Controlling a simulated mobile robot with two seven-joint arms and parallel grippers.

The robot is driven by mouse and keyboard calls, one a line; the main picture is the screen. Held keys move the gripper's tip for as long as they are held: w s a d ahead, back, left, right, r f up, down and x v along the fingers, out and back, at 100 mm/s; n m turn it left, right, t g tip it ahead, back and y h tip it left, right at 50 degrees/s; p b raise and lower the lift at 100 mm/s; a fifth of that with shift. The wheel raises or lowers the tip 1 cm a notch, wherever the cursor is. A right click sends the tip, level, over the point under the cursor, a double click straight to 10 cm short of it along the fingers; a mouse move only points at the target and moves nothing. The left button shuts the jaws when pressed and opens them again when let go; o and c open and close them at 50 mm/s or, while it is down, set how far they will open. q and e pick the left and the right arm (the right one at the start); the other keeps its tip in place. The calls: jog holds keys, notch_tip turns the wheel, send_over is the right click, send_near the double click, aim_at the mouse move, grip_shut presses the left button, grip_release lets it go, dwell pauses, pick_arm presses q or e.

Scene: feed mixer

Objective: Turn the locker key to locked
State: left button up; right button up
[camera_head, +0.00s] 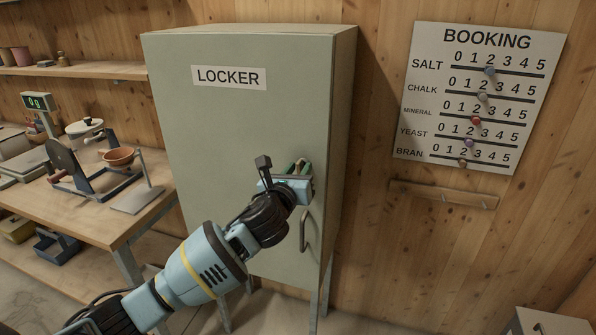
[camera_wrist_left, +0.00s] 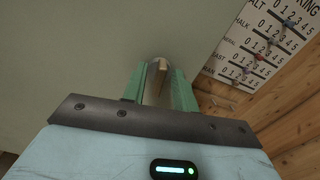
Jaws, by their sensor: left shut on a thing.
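The locker (camera_head: 240,130) is a grey-green cabinet with a shut door and a LOCKER label (camera_head: 228,77). My left gripper (camera_head: 298,168) is at the right side of the door, above the door handle (camera_head: 304,231). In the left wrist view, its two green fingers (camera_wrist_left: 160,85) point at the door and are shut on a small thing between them. That thing, seemingly the locker key (camera_wrist_left: 162,66), shows as a narrow tan and grey piece. In the head view the key is hidden by my gripper, and I cannot tell which way it is turned. My right gripper is not in view.
A BOOKING board (camera_head: 480,97) with sliding coloured beads hangs on the wooden wall at the right, above a small peg rail (camera_head: 443,194). A workbench (camera_head: 110,226) with a scale and a brown bowl (camera_head: 119,158) stands left of the locker.

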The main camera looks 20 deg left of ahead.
pick_arm(q)
jog(key=n, duration=0.4)
jog(key=shift+n, duration=0.3)
jog(key=shift+a+f+n, duration=0.1)
jog(key=shift+n, duration=2.75)
jog(key=shift+a+f+n, duration=0.1)
jog(key=shift+n, duration=2.75)
jog(key=o, duration=0.9)
jog(key=shift+s+a, duration=0.1)
jog(key=shift+s, duration=3.8)
